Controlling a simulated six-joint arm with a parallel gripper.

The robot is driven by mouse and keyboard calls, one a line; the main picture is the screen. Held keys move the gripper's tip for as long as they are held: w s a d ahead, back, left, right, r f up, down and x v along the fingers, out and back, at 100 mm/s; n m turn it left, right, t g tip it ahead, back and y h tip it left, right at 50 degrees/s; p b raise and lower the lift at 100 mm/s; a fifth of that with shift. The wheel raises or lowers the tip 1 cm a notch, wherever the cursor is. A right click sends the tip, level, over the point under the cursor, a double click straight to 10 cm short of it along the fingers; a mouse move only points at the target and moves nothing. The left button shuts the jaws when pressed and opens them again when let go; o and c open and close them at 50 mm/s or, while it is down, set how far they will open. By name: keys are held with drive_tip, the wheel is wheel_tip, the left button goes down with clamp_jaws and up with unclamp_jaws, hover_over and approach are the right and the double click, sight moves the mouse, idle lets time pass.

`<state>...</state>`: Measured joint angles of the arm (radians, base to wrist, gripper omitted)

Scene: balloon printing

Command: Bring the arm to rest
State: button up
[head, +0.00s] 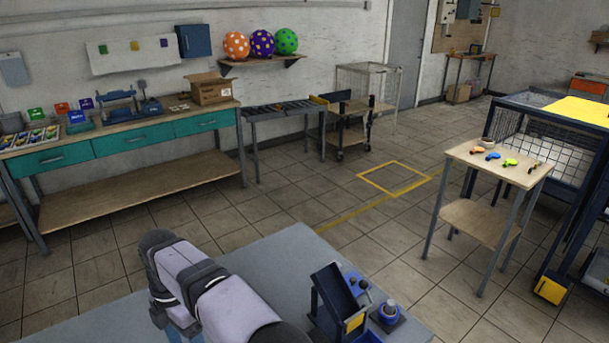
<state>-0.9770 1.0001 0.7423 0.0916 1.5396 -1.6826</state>
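My arm rises at the bottom of the head view, with light grey links and dark joints, bent over the left part of a grey-blue table (275,255). Its outer part runs down out of the picture at the bottom edge. My gripper is not in view, so I cannot see its fingers or whether it holds anything.
The tabletop behind my arm is bare. A wooden side table (495,165) with small coloured items stands off to the right.

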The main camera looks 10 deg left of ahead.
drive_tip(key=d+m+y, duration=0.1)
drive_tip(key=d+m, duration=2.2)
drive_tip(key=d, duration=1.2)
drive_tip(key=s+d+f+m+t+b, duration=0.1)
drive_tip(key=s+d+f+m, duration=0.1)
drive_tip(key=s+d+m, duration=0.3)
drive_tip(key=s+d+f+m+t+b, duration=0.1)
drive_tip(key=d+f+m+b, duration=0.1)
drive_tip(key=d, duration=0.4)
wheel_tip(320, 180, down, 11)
drive_tip(key=b, duration=1)
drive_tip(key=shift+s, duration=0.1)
